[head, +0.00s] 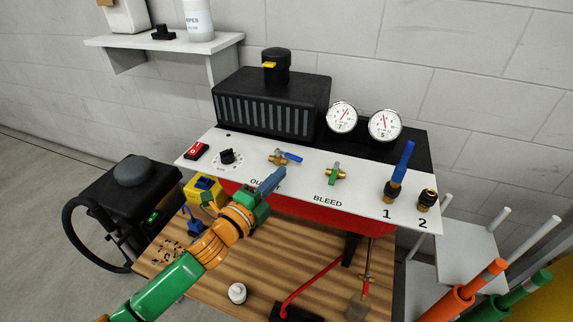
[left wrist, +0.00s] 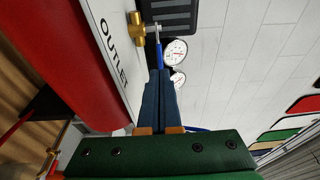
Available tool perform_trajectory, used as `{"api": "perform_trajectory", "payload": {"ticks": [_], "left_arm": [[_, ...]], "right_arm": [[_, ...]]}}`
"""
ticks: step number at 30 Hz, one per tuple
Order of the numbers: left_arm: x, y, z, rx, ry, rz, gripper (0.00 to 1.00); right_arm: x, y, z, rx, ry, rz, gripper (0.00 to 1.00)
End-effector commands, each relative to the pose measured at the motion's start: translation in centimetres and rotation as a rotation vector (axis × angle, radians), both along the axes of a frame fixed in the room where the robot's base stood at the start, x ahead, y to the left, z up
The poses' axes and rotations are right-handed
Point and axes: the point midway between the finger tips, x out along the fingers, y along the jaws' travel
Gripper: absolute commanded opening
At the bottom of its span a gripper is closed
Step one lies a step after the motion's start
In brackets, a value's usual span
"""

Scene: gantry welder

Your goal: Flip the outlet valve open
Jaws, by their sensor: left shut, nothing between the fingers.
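The outlet valve has a brass body (head: 276,161) and a blue lever (head: 292,156) that points right along the white panel, above the partly covered OUTLET label. In the left wrist view the brass body (left wrist: 138,28) and blue lever (left wrist: 158,48) also show; the lever's end lies in line with my fingertips. My left gripper (head: 275,178) has its blue fingers shut and empty, just in front of and below the valve in the head view. Its fingers (left wrist: 160,80) look pressed together in the wrist view. I cannot tell whether they touch the lever. My right gripper is out of view.
A green-handled valve (head: 335,174) sits above BLEED, to the right. Two gauges (head: 342,117) (head: 384,125) stand behind. A red switch (head: 196,151) and black knob (head: 228,157) are left of the outlet valve.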

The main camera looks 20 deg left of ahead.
Motion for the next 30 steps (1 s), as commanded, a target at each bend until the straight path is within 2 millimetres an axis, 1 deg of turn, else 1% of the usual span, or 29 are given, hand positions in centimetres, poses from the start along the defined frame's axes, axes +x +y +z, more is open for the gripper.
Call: {"api": "perform_trajectory", "payload": {"ticks": [1,3,7,12,20,26,30], "left_arm": [[0.9,-0.2,0.2,-0.002,-0.003,0.001,0.0],[2.0,-0.5,0.1,-0.002,0.0,0.001,0.0],[3.4,-0.9,0.0,-0.002,0.0,0.0,0.0],[4.0,-1.0,0.0,-0.002,0.0,0.0,0.0],[4.0,-1.1,-0.1,-0.003,0.0,0.004,0.0],[5.1,-1.8,-0.2,-0.008,-0.001,0.103,0.0],[5.8,-2.2,0.1,-0.003,0.0,0.125,0.0]], "right_arm": [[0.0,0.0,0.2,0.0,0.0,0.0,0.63],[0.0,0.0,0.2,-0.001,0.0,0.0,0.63],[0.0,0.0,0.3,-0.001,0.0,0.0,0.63],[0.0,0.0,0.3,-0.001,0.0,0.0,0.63],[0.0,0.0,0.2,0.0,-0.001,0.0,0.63],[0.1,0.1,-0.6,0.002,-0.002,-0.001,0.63],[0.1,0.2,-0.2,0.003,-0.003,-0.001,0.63]]}}
